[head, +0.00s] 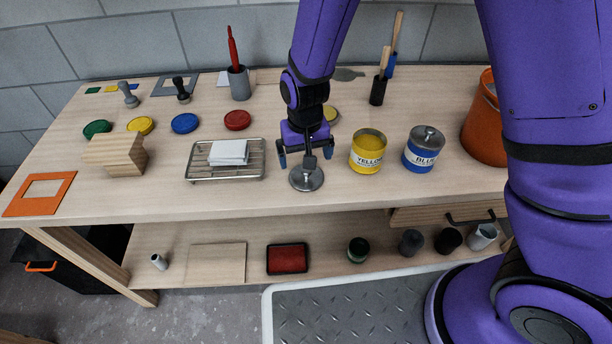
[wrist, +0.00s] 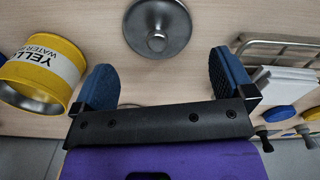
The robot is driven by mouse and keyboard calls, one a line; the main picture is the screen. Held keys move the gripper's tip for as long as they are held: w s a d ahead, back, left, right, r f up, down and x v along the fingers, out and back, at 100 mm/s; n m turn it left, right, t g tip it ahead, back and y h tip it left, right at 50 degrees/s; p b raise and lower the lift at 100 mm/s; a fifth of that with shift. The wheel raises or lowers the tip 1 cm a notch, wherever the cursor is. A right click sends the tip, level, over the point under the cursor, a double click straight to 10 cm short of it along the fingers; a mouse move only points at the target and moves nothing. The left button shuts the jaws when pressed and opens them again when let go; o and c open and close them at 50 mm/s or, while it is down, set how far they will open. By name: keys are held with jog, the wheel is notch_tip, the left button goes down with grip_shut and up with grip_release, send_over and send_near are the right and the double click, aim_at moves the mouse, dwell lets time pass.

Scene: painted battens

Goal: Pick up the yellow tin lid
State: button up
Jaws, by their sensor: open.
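A round grey metal lid with a knob (head: 306,180) lies on the table, left of the yellow tin (head: 368,153). The tin stands uncovered, with yellow showing at its top. The lid also shows at the top of the wrist view (wrist: 158,30), and the tin at its left (wrist: 42,72). My gripper (head: 305,153) is open and empty, pointing down just behind the lid in the head view. In the wrist view its two blue fingers (wrist: 162,66) are wide apart, and the lid is beyond their tips, not between them.
A wire rack (head: 226,174) with white sheets stands left of the lid. A blue tin (head: 422,150) with a knobbed lid stands right of the yellow tin. A yellow disc (head: 331,114) is partly hidden behind my gripper. The front table strip is clear.

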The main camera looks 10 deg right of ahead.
aim_at(307, 172)
jog(key=shift+s+d+f, duration=0.1)
jog(key=shift+s+f, duration=0.1)
jog(key=shift+f, duration=1.3)
jog(key=shift+s+d+f, duration=0.1)
jog(key=shift+s+f, duration=0.05)
jog(key=shift+f, duration=1.35)
jog(key=c, duration=0.6)
